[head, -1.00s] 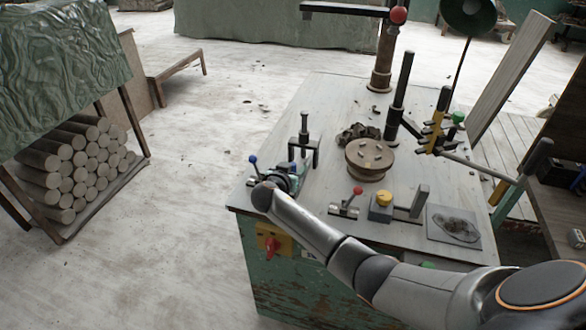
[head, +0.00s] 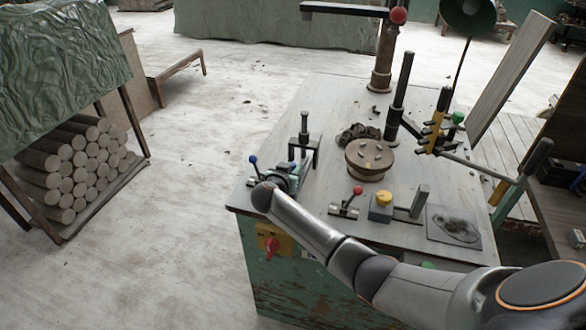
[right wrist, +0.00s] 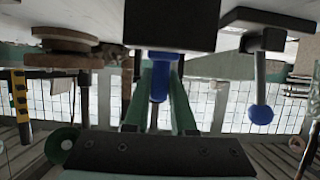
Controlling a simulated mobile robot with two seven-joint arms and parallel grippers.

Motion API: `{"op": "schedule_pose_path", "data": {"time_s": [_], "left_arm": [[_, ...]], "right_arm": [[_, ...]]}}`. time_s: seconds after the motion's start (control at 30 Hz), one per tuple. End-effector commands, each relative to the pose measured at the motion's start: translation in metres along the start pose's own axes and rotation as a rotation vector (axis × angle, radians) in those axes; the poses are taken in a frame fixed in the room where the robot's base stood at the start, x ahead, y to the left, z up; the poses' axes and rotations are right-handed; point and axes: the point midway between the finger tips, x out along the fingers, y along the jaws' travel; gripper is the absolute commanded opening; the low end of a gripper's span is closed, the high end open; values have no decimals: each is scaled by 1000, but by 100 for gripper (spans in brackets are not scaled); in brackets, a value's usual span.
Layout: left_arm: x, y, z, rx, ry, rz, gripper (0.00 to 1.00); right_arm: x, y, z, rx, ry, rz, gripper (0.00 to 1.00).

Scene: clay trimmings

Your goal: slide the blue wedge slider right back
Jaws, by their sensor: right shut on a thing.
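The blue wedge slider (right wrist: 160,80) shows in the right wrist view as a blue handle under a black block. My right gripper (right wrist: 159,92) has its two green fingers on either side of this handle and is shut on it. In the head view my right gripper (head: 289,180) is at the near left corner of the bench, among the small dark fixtures there. My wrist hides most of the slider in that view. My left gripper does not show.
A lever with a blue ball (head: 253,159) stands just left of my gripper; it also shows in the right wrist view (right wrist: 261,114). A black clamp post (head: 304,128) stands behind. A round turntable (head: 369,161), red-knobbed lever (head: 357,191) and yellow button (head: 383,198) are to the right.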

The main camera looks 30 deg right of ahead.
Motion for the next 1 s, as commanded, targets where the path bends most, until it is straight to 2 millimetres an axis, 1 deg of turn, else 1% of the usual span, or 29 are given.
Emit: {"op": "schedule_pose_path", "data": {"time_s": [0.83,1.0], "left_arm": [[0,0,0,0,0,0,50],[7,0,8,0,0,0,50]], "right_arm": [[0,0,1,-1,-1,1,0],[8,0,0,0,0,2,0]]}}
